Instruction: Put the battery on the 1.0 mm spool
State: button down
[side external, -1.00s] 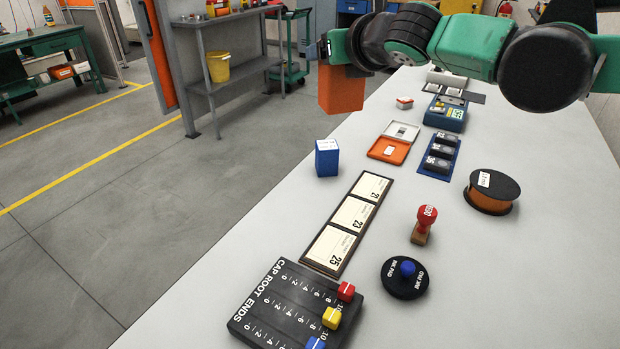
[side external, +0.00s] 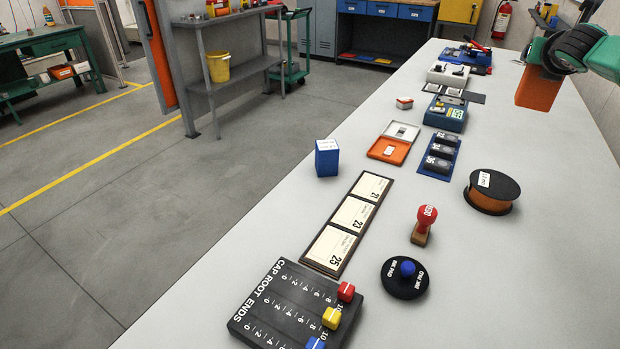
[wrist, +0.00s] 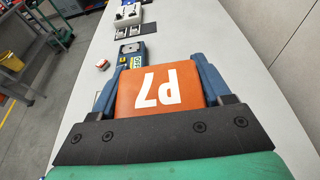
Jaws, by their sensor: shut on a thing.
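In the side view the orange block (side external: 538,88) hangs below my wrist at the upper right, apart from the bench top. The spool (side external: 492,191) lies flat on the bench, with black flanges, orange-brown winding and a small white label on top; its print is too small to read surely. Nothing rests on it. The held block is beyond the spool, to its upper right in the side view. The spool does not show in the wrist view.
A red stamp (side external: 422,225) and black ink pad (side external: 405,278) stand near the spool. A blue tray (side external: 439,156), orange open case (side external: 389,150), blue box (side external: 327,158) and numbered cards (side external: 352,214) lie leftward. The bench (side external: 565,235) is clear right of the spool.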

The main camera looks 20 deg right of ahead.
notch_tip(320, 180, down, 16)
jog(key=shift+f, duration=0.25)
jog(key=shift+f, duration=0.15)
dwell(0.3)
grip_release()
jog(key=s+a+r+m+g+y, duration=0.1)
jog(key=s+a+m+y, duration=0.4)
jog(key=m, duration=0.8)
jog(key=s+a+r+m+g+y, duration=0.2)
jog(key=s+a+m+y, duration=0.3)
jog(key=s+a+m, duration=0.6)
jog(key=shift+s+a+r+m, duration=0.35)
jog(key=shift+r+m, duration=0.35)
jog(key=shift+m, duration=0.8)
